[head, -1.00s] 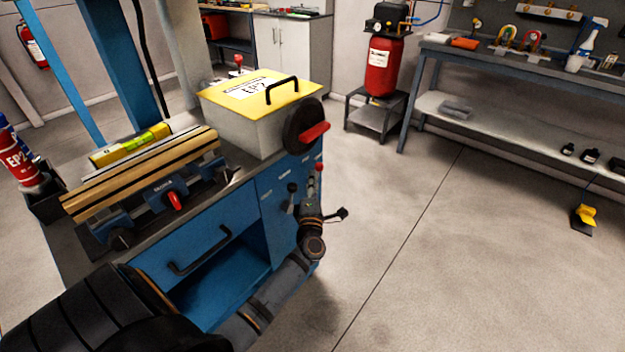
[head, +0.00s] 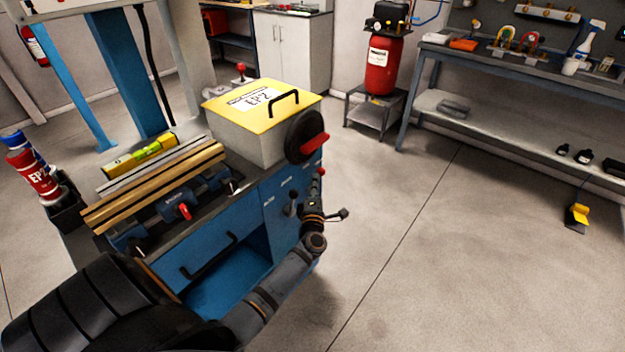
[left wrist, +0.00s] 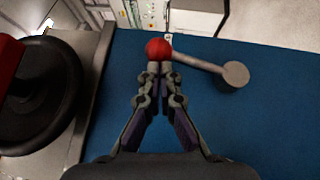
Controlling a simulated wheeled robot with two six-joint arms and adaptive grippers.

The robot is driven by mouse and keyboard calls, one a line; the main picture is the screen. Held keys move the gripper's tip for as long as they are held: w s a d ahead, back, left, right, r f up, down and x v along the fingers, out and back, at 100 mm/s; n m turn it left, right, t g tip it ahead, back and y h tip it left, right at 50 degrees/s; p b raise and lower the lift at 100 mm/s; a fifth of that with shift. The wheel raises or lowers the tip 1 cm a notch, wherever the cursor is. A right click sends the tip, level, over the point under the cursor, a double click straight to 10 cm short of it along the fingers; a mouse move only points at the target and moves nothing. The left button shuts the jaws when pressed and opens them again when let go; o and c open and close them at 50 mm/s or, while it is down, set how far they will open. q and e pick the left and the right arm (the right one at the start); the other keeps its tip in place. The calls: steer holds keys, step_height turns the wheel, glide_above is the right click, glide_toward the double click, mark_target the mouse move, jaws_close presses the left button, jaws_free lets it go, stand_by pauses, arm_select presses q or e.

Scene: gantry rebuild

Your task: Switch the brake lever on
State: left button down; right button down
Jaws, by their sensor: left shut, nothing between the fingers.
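The brake lever shows in the left wrist view as a grey rod with a red ball knob (left wrist: 158,48) at one end and a round grey hub (left wrist: 236,74) at the other, against the blue cabinet side. In the head view its red knob (head: 321,171) stands out at the cabinet's right side, below the handwheel. My left gripper (left wrist: 158,68) is shut and empty, its fingertips right at the knob's lower edge; I cannot tell whether they touch. In the head view the left gripper (head: 315,192) is just below the knob and hides part of the lever. My right gripper is not in view.
A black handwheel (head: 303,138) with a red handle sits just above the lever. A yellow-lidded box (head: 245,130), wooden strips (head: 150,190) and a spirit level (head: 140,157) are on the blue cabinet (head: 215,255).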

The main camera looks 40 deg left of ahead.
mark_target(323, 171)
arm_select(q)
steer(key=w+m+g+p, duration=0.1)
steer(key=p, duration=0.3)
steer(key=w+r+g+h+p, duration=0.1)
steer(key=p, duration=0.4)
steer(key=w+m+g+p, duration=0.1)
steer(key=w+p, duration=0.1)
steer(key=p, duration=0.2)
steer(key=shift+d+r+m+h, duration=0.2)
steer(key=shift+r+m+h, duration=0.1)
steer(key=shift+r+h, duration=0.1)
steer(key=shift+w+f+g+p, duration=0.25)
steer(key=shift+w+g+p, duration=0.1)
steer(key=shift+g+p, duration=0.15)
steer(key=shift+w+f+m, duration=0.25)
steer(key=shift+m, duration=0.05)
steer(key=shift+w+d+f+b, duration=0.1)
steer(key=shift+w+f+b, duration=0.2)
steer(key=shift+w, duration=0.2)
steer(key=shift+w+f+b, duration=0.2)
steer(key=shift+w+f, duration=0.05)
steer(key=shift+w, duration=0.2)
steer(key=shift+r, duration=0.1)
